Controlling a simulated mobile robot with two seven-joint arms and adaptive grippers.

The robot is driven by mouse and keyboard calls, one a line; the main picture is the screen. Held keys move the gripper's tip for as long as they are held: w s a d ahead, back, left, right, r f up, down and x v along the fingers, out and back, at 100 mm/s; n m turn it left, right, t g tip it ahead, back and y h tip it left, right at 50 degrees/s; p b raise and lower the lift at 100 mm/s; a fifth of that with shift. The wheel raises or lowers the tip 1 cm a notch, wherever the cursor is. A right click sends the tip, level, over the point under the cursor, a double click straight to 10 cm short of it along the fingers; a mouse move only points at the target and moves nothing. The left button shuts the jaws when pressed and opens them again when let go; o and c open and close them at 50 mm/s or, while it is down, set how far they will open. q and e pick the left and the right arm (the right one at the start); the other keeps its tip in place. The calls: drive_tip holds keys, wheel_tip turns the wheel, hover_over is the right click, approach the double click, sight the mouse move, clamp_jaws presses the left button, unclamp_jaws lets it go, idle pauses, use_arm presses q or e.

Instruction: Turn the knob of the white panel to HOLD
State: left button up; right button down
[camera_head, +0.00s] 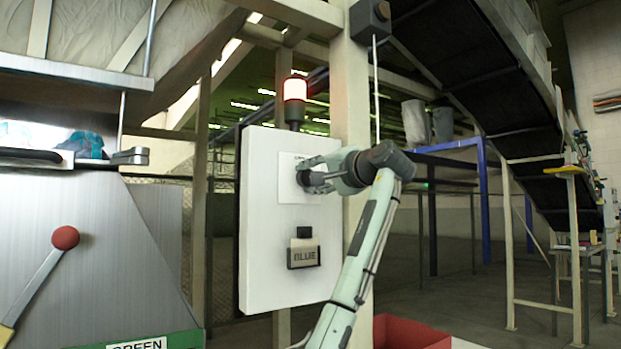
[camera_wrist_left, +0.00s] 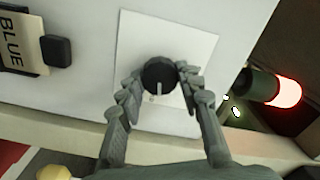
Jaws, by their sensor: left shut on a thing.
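The white panel (camera_head: 262,225) stands upright in the middle of the head view. It bears a pale square plate (camera_head: 289,190), also seen in the wrist view (camera_wrist_left: 190,40). The round black knob (camera_wrist_left: 158,74) sits on this plate; its white mark points down in the wrist view. My left gripper (camera_wrist_left: 160,72) is shut on the knob, with one finger on each side. In the head view my left gripper (camera_head: 308,178) is at the panel's upper part and hides the knob. The plate's lettering is mostly hidden or too small, so HOLD cannot be read.
A BLUE tag (camera_head: 304,254) sits in a holder lower on the panel. A lit red-and-white beacon (camera_head: 295,92) stands behind the panel's top. A red-knobbed lever (camera_head: 65,238) is on the metal machine at left. A red bin (camera_head: 410,332) lies below right.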

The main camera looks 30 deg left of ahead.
use_arm(q)
drive_tip(key=shift+m, duration=1.1)
drive_tip(key=o, duration=1.2)
drive_tip(key=shift+c, duration=0.2)
drive_tip(key=v, duration=1.2)
drive_tip(key=shift+d+f, duration=0.1)
drive_tip(key=shift+d, duration=0.05)
